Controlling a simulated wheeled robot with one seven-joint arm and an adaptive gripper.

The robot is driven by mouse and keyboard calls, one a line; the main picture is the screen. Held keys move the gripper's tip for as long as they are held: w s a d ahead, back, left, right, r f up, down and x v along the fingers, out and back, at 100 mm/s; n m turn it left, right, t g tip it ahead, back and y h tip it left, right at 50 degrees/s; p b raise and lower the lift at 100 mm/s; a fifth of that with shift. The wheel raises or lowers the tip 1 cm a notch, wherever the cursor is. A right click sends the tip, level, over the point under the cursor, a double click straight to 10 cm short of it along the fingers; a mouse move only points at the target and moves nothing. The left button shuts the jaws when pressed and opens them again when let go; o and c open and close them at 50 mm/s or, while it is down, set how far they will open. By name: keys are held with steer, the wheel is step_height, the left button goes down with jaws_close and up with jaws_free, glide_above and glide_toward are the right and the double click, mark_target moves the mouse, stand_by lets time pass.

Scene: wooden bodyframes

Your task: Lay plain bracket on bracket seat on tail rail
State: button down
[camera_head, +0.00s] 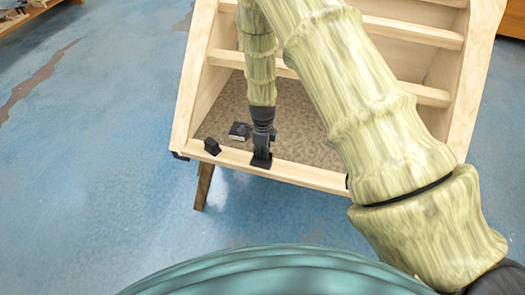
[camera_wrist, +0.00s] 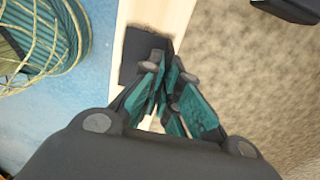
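The tail rail (camera_head: 300,174) is the pale wooden front rail of the bodyframe. My gripper (camera_head: 261,153) points down over this rail, right above a flat dark plate (camera_head: 261,161). In the wrist view the plate (camera_wrist: 131,62) lies on the pale rail, under my teal fingertips (camera_wrist: 168,70). The fingertips converge and look shut, with a gap farther back between the fingers. I cannot tell whether this plate is the plain bracket or its seat. Contact between fingers and plate is hidden.
A small dark block (camera_head: 212,146) stands on the rail to the left. Another dark piece (camera_head: 239,131) lies on the brown speckled panel (camera_head: 297,112) behind the rail. Wooden slats (camera_head: 410,33) cross the frame farther back. The blue floor (camera_head: 90,190) at left is clear.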

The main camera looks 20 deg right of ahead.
steer(key=c, duration=1.6)
jaws_free()
steer(key=shift+o, duration=0.2)
step_height(320, 180, up, 12)
